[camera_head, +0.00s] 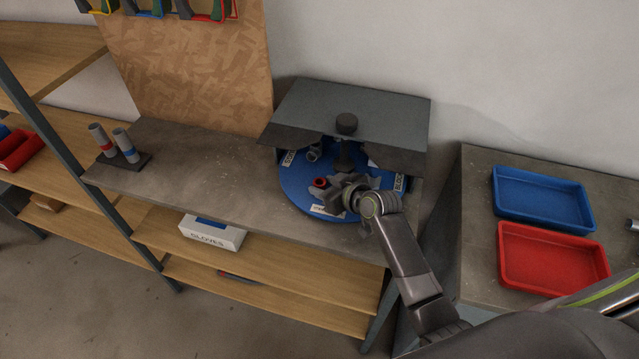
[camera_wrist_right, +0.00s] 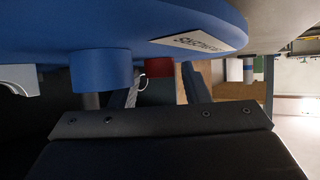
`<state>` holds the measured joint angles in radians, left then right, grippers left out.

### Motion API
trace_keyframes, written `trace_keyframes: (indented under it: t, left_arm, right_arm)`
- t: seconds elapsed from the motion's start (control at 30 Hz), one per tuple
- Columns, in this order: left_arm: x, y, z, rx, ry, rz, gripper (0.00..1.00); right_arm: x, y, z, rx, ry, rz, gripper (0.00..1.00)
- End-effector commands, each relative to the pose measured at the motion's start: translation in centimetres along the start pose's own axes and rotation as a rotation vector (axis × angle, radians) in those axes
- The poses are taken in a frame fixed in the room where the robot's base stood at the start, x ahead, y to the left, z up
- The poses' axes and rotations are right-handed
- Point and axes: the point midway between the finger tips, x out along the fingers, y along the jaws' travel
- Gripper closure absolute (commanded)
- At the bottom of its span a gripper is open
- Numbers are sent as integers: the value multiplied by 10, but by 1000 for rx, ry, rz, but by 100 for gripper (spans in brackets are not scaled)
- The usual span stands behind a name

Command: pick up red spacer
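The red spacer (camera_head: 320,183) is a small ring-like piece with a dark centre, on the blue round turntable (camera_head: 298,196). In the right wrist view, which looks upside down, a red piece (camera_wrist_right: 158,67) shows against the turntable (camera_wrist_right: 60,30), seen between my fingers. My right gripper (camera_head: 338,191) is over the front of the turntable, just right of the spacer in the head view. In the wrist view its fingers (camera_wrist_right: 160,92) stand apart with a gap between them; I see nothing clamped. The gripper partly covers nearby parts. My left gripper is not in view.
A grey cover (camera_head: 353,107) with a dark knob overhangs the turntable's back. A blue cylinder (camera_wrist_right: 100,70) is close to the fingers. A blue tray (camera_head: 543,198) and a red tray (camera_head: 552,259) stand on the right table. The bench left of the turntable is mostly clear.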

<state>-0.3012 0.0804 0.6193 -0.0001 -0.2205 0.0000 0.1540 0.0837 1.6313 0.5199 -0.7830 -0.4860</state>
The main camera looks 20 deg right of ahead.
Motion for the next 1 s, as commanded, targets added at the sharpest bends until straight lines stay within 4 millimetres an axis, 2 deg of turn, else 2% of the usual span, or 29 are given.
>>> trace_keyframes:
  t: [0.03,0.23,0.57,0.73,1.0]
  left_arm:
    - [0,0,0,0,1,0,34]
    - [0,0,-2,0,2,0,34]
    - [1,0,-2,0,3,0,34]
    - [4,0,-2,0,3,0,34]
    - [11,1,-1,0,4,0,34]
  right_arm:
    - [0,0,0,0,0,0,65]
    - [0,0,0,0,-1,0,91]
    - [-2,0,-3,-1,1,0,92]
    - [-12,0,-22,-3,4,1,92]
    - [-37,1,-68,-4,5,2,92]
